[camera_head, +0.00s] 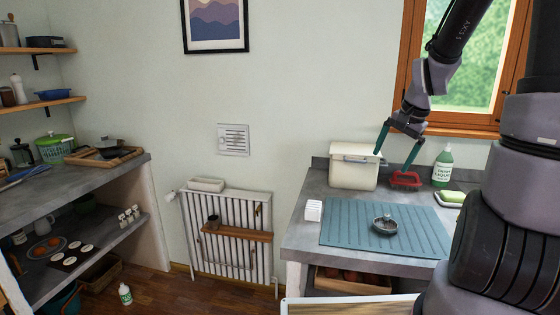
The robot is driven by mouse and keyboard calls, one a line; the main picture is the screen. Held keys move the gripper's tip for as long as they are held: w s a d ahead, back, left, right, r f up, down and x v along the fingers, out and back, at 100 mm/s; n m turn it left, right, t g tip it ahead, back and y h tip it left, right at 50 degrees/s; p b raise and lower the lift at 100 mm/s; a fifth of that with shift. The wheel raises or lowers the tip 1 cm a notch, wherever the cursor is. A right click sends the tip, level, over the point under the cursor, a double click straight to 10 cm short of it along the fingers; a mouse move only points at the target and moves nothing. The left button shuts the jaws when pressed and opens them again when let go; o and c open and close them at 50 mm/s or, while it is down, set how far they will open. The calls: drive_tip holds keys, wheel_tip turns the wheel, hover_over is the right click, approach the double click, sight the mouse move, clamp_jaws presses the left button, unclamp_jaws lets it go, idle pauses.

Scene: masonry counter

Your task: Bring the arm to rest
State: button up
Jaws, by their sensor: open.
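My gripper (391,161) hangs from my arm at the right, its teal fingers spread apart with nothing seen between them. It appears in front of the wall above the back of the right counter (304,240). The left fingertip overlaps the right edge of a cream lidded bin (352,172) in the picture. The right fingertip appears just above a red object (405,180) at the back of the counter; I cannot tell whether they touch. My upper arm links cover the right side of the view.
A teal ribbed mat (345,235) bears a small metal lidded dish (385,225). A green soap bottle (442,165) and a sponge (452,197) stand right. A window (470,75) is behind my arm. A radiator (225,240) and left counter (95,172) are farther left, with floor between.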

drive_tip(key=s+a+r+n+t, duration=0.1)
drive_tip(key=s+a+r+n, duration=0.1)
drive_tip(key=s+r, duration=0.6)
drive_tip(key=s+a+r+n+t, duration=0.2)
drive_tip(key=s+a+r+n, duration=0.1)
drive_tip(key=s+r, duration=0.5)
drive_tip(key=shift+s+a+r, duration=0.2)
drive_tip(key=shift+s+a, duration=0.35)
drive_tip(key=shift+s, duration=0.2)
drive_tip(key=shift+s+t, duration=0.1)
drive_tip(key=shift+t, duration=0.2)
drive_tip(key=shift+c, duration=0.3)
